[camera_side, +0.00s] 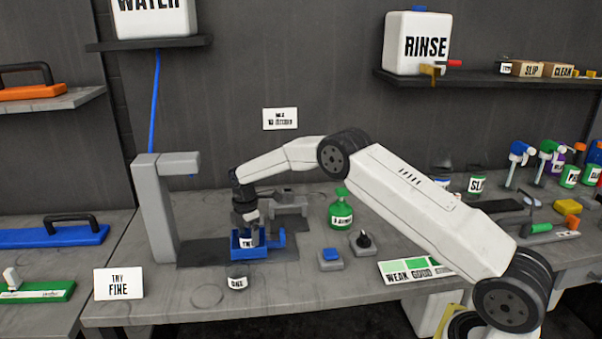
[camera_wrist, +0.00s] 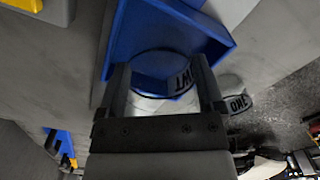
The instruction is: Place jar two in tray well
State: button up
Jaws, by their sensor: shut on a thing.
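Jar two (camera_wrist: 165,82), a clear jar with a white label reading TWO, is between the fingers of my gripper (camera_wrist: 160,85). In the side view the jar (camera_side: 246,242) is upright at the blue tray (camera_side: 272,240), and my gripper (camera_side: 246,215) comes down on it from above. In the wrist view the blue tray (camera_wrist: 122,40) surrounds the far side of the jar. The fingers hide the jar's sides. I cannot tell whether its base touches the well floor.
Jar one (camera_side: 237,283) stands in front of the tray, and shows in the wrist view (camera_wrist: 237,103). A grey stand (camera_side: 157,210) rises left of the tray. A green bottle (camera_side: 340,212), a blue button (camera_side: 330,256) and a black knob (camera_side: 364,241) are to the right.

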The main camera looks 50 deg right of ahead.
jog(key=shift+f, duration=0.15)
jog(key=o, duration=1.2)
jog(key=shift+c, duration=0.2)
notch_tip(320, 180, up, 12)
jog(key=shift+r, duration=0.15)
